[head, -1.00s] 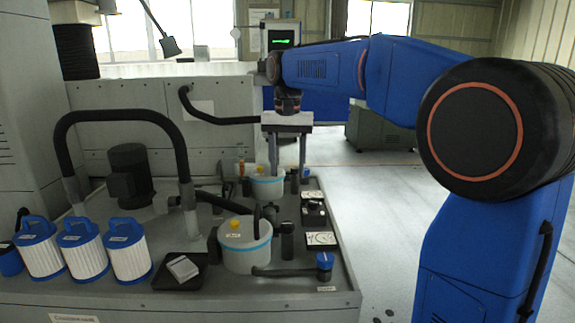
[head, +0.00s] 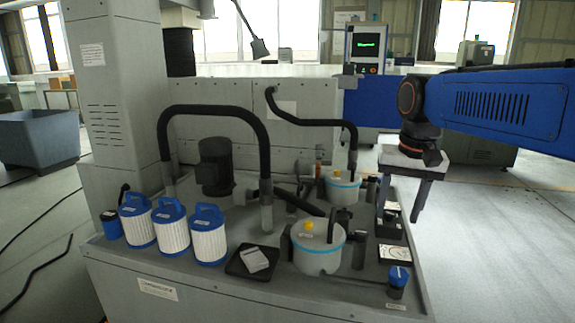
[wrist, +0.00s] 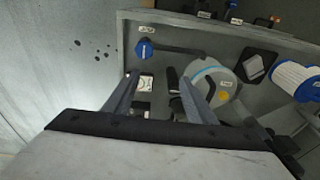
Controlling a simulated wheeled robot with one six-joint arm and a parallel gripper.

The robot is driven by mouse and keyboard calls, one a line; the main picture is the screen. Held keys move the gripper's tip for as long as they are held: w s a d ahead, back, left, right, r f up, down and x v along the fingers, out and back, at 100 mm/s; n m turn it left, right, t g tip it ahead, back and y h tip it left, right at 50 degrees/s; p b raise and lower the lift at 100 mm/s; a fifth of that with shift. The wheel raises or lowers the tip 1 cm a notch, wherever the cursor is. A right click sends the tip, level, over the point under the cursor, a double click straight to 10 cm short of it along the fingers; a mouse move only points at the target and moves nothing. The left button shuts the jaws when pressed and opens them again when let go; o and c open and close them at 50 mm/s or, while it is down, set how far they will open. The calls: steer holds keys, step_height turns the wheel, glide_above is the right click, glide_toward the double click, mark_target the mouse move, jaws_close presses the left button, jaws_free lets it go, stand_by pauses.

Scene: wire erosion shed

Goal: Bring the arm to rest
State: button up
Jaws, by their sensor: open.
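My gripper (head: 420,190) is at the right in the head view, pointing down, with its two fingers apart and nothing between them. It hangs beside the right edge of the grey machine deck (head: 200,262), above the level of the things on it. My blue arm reaches in from the right edge. In the wrist view, my gripper (wrist: 160,88) shows two spread fingers above the deck, with the white tub (wrist: 212,88) seen past the right finger.
Two white tubs, a near one (head: 318,258) and a far one (head: 343,192), stand on the deck. Several blue-topped filters (head: 172,232) stand at its left. A black hose arch (head: 215,110) rises behind them. Open floor (head: 490,250) lies to the right; a grey bin (head: 40,140) stands far left.

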steer(key=s+d+f+n+t, duration=0.3)
steer(key=s+f, duration=1.3)
steer(key=s, duration=0.3)
steer(key=shift+s+d+f, duration=0.1)
steer(key=shift+s, duration=0.05)
steer(key=shift+c, duration=0.2)
steer(key=c, duration=0.5)
steer(key=shift+o, duration=0.2)
